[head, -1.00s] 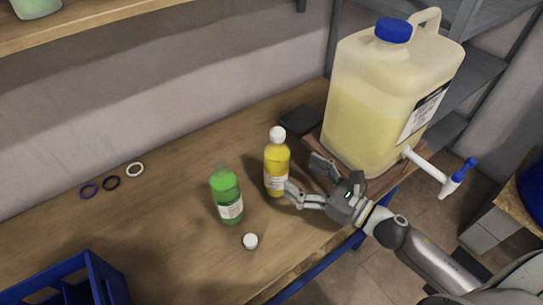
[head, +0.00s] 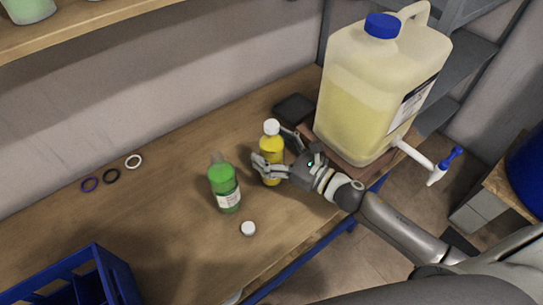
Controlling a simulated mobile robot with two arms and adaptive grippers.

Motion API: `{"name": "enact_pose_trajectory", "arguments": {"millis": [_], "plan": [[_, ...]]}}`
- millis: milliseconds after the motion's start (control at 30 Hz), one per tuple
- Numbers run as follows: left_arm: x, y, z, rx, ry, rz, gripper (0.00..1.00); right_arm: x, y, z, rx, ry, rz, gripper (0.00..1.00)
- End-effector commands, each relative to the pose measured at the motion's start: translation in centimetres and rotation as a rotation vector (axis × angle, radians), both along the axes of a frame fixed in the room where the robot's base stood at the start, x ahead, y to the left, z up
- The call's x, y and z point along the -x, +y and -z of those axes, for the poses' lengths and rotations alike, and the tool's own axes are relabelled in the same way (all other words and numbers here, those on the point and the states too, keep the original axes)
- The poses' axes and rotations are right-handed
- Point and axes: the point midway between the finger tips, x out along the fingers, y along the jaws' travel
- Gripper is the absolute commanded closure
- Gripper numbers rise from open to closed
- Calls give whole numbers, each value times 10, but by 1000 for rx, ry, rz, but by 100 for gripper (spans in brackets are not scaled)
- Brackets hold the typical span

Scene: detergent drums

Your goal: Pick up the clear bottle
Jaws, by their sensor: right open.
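A bottle of yellow liquid with a white cap (head: 271,144) stands upright on the wooden bench. My right gripper (head: 279,152) is open around it, one finger across its front and left, the other at its right and back. The fingers hide part of its lower body. Whether they touch it I cannot tell. A bottle of green liquid (head: 224,185) with a clear, uncapped neck stands upright to its left. Both bottles look see-through, so I cannot tell which one "clear" names. My left gripper is not in view.
A large jug (head: 372,95) with a blue cap and a tap stands behind my right gripper. A loose white cap (head: 248,228) lies near the bench front. A blue crate (head: 112,272) is at bottom left. The bench (head: 160,210) between is clear.

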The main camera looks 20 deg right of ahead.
Motion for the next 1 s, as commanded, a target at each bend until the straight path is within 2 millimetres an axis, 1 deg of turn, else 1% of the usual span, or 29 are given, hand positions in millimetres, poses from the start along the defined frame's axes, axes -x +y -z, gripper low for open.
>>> {"name": "enact_pose_trajectory", "arguments": {"millis": [167, 200, 767, 800, 1000], "plan": [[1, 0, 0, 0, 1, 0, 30, 0, 0, 1, 1, 1, 0, 17], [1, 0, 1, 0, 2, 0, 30, 0, 0, 1, 1, 1, 0, 18], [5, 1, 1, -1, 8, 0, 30, 0, 0, -1, -1, -3, -1, 90], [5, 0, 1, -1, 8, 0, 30, 0, 0, -1, -1, -3, -1, 92], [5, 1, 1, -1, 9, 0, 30, 0, 0, -2, 0, -4, -1, 92]]}}
